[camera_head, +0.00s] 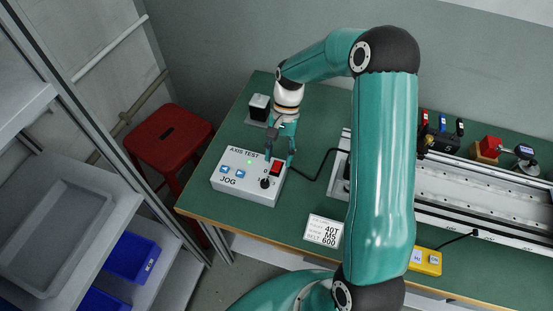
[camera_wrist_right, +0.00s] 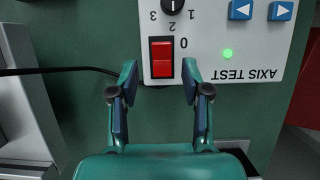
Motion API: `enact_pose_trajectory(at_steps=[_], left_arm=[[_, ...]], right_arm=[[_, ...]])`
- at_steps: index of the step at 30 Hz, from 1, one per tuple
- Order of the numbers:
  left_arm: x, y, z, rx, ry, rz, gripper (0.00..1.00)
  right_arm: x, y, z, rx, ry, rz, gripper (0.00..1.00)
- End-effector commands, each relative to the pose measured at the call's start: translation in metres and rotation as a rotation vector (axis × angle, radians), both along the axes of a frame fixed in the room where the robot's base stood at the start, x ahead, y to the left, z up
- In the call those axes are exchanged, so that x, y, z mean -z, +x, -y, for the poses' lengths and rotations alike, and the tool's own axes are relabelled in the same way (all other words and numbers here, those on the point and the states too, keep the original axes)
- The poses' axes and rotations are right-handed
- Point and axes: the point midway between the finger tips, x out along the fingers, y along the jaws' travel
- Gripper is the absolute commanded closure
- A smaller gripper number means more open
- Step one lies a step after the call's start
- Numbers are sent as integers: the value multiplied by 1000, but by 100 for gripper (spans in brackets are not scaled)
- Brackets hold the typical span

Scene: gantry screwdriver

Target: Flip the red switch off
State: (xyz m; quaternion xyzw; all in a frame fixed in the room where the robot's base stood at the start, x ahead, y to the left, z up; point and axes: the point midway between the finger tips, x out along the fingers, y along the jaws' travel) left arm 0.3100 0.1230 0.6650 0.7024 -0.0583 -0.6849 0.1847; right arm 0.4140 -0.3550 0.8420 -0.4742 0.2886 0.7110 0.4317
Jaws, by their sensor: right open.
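The red switch (camera_head: 276,169) sits at the right side of the white AXIS TEST control box (camera_head: 238,185) on the green table. In the right wrist view the red rocker switch (camera_wrist_right: 162,59) stands in a dark frame beside a "0" mark, with a green lamp (camera_wrist_right: 227,54) lit on the box (camera_wrist_right: 240,66). My right gripper (camera_head: 281,163) reaches down over the box's back edge by the switch. Its two fingers (camera_wrist_right: 160,75) are apart, one on each side of the switch's near end, with nothing between them. Whether they touch the panel is unclear. My left gripper is not in view.
A black knob (camera_head: 265,183) and two blue arrow buttons (camera_head: 232,171) share the panel. A black cable (camera_head: 318,172) runs from the box toward the rail (camera_head: 470,190). A red stool (camera_head: 168,146) stands left of the table. A label card (camera_head: 323,230) lies at the front.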

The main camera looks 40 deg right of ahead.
Motion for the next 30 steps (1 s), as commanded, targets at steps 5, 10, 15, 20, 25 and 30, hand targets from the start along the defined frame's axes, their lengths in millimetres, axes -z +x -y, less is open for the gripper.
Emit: enact_pose_trajectory(at_steps=[5,10,15,20,25,30], left_arm=[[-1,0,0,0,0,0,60],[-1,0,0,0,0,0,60],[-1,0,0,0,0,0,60],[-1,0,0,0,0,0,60],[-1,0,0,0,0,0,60],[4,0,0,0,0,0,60]], right_arm=[[12,-2,-5,-1,0,0,52],[15,-3,-6,-1,0,0,52],[14,-2,-6,-1,0,0,55],[14,-2,-6,-2,0,1,82],[14,-3,-6,-2,0,0,100],[15,-3,-7,-4,-28,14,100]])
